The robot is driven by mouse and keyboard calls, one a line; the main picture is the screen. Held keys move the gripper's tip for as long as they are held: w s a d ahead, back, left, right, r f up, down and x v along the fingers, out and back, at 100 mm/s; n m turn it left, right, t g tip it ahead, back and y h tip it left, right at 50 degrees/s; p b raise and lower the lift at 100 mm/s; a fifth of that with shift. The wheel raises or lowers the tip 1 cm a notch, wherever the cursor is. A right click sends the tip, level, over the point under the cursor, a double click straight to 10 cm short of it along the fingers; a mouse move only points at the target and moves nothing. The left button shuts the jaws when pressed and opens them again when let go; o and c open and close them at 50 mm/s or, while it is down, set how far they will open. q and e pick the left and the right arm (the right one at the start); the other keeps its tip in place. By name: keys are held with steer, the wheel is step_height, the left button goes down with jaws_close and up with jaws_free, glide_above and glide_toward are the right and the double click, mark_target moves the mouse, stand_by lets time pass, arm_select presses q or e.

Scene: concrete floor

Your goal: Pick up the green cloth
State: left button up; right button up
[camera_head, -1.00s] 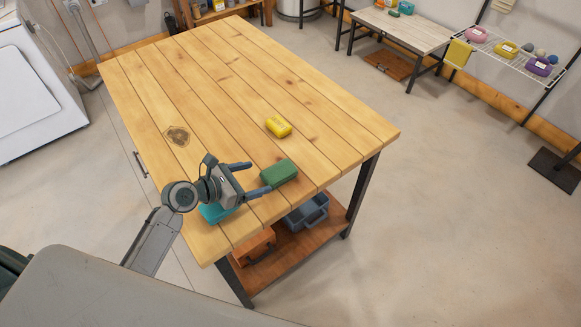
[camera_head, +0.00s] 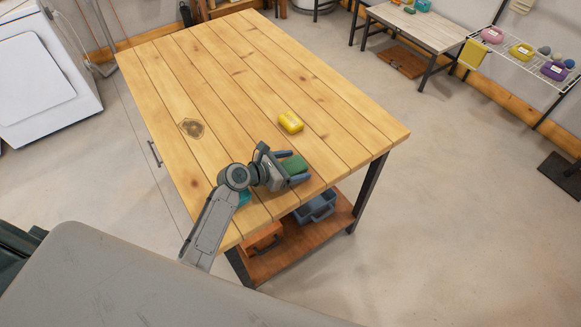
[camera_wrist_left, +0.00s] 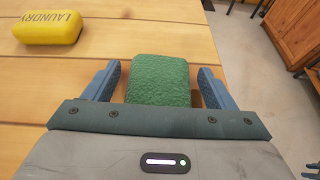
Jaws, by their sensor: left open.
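The green cloth (camera_head: 294,165) is a thick folded block with a rough texture, lying on the wooden table (camera_head: 215,75) near its front right edge. My left gripper (camera_head: 293,168) is open, with one finger on each side of the cloth. In the left wrist view, the green cloth (camera_wrist_left: 159,80) sits between the two blue fingers of my left gripper (camera_wrist_left: 158,86), with a small gap on each side. The cloth's near end is hidden by the gripper body. My right gripper is not in view.
A yellow block marked LAUNDRY (camera_wrist_left: 50,27) lies on the table, also seen in the head view (camera_head: 291,122). A blue bin (camera_head: 316,208) stands on the lower shelf.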

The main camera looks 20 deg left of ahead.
mark_target(290, 166)
arm_select(q)
steer(key=shift+s, duration=0.1)
steer(key=c, duration=1.1)
steer(key=shift+o, duration=0.2)
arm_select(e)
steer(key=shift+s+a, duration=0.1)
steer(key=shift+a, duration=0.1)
